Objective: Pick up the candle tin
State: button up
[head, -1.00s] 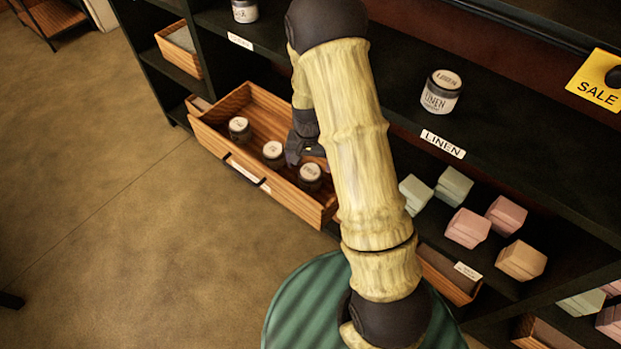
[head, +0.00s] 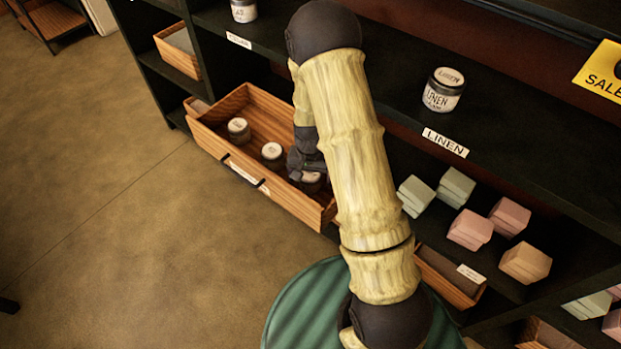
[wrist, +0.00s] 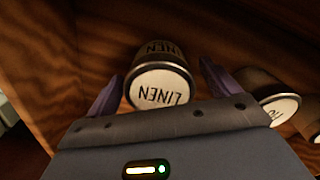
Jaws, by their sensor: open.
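The open wooden drawer holds several dark candle tins with white lids. The nearest candle tin (head: 311,179) is partly hidden by my gripper (head: 303,176) in the head view. In the wrist view this tin (wrist: 161,88), marked LINEN on its lid, stands between the two purple fingers of my gripper (wrist: 163,88). The fingers are open, one on each side of the tin, with a small gap showing. Another tin (wrist: 279,104) is just right of the right finger. In the head view, two more tins, a middle one (head: 272,152) and a far one (head: 238,129), stand to the left.
The wooden drawer (head: 214,148) is pulled out, its walls close around my gripper. Above it is a dark shelf with a LINEN tin (head: 443,89). Pastel boxes (head: 469,230) stand on the lower shelf at right. The floor (head: 90,200) at left is clear.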

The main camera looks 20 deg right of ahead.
jog(key=c, duration=1.1)
jog(key=shift+c, duration=0.2)
jog(key=shift+r, duration=0.15)
notch_tip(320, 180, up, 10)
jog(key=p, duration=0.3)
notch_tip(320, 180, up, 7)
jog(key=p, duration=0.5)
dwell(0.3)
